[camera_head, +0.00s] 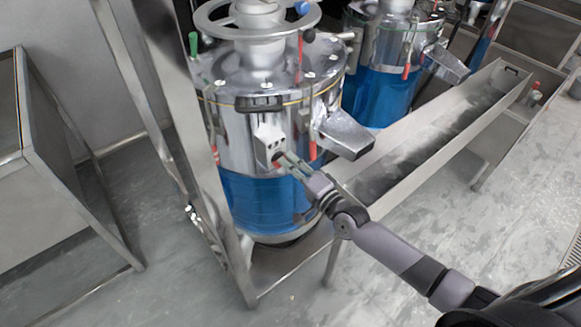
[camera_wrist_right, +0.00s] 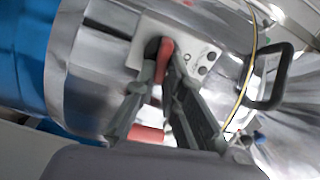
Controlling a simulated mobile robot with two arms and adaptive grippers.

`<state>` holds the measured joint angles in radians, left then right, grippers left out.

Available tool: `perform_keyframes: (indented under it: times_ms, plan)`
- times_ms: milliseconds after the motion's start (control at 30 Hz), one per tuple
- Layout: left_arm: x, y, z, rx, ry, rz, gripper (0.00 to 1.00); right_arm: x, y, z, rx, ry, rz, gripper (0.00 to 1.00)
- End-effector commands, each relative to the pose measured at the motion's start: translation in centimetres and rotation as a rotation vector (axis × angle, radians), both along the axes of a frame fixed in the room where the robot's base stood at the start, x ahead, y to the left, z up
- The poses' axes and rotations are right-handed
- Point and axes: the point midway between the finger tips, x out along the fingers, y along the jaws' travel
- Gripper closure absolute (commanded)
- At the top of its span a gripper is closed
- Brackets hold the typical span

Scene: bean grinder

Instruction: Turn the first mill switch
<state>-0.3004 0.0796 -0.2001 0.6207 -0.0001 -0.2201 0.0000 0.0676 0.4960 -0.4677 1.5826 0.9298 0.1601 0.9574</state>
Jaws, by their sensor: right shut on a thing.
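The first mill (camera_head: 234,130) is a shiny metal drum with a blue lower part, standing in a metal frame. A light switch box (camera_head: 269,138) sits on its front. In the right wrist view, the switch plate (camera_wrist_right: 196,50) carries a red switch handle (camera_wrist_right: 165,58) and dark round buttons. My right gripper (camera_head: 284,161) reaches up to the box from the lower right. In the right wrist view its fingers (camera_wrist_right: 163,80) are closed around the red handle, which is partly hidden between them. My left gripper is not in view.
A metal spout (camera_head: 345,135) juts out just right of the switch box. A long metal trough (camera_head: 440,135) runs toward the back right. A second blue mill (camera_head: 376,90) stands behind. A frame post (camera_head: 190,120) rises at the left, and a metal table (camera_head: 55,190) stands farther left.

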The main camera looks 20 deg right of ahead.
Motion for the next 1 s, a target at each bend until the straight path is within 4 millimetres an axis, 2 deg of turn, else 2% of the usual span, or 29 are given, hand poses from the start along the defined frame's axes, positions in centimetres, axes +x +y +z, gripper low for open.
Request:
perform_keyframes:
  times_ms: [333,900,933,1000]
  plan:
    - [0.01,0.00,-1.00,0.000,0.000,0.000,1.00,0.00,-0.09,-0.30,0.143,0.053,-0.001,1.00]
    - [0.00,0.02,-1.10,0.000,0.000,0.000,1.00,-0.01,-0.07,-0.27,0.172,0.063,-0.001,1.00]
    - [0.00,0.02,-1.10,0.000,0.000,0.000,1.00,-0.01,-0.07,-0.27,0.172,0.063,-0.001,0.89]
    - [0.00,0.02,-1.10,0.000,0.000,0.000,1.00,-0.01,-0.07,-0.27,0.172,0.063,-0.001,0.85]
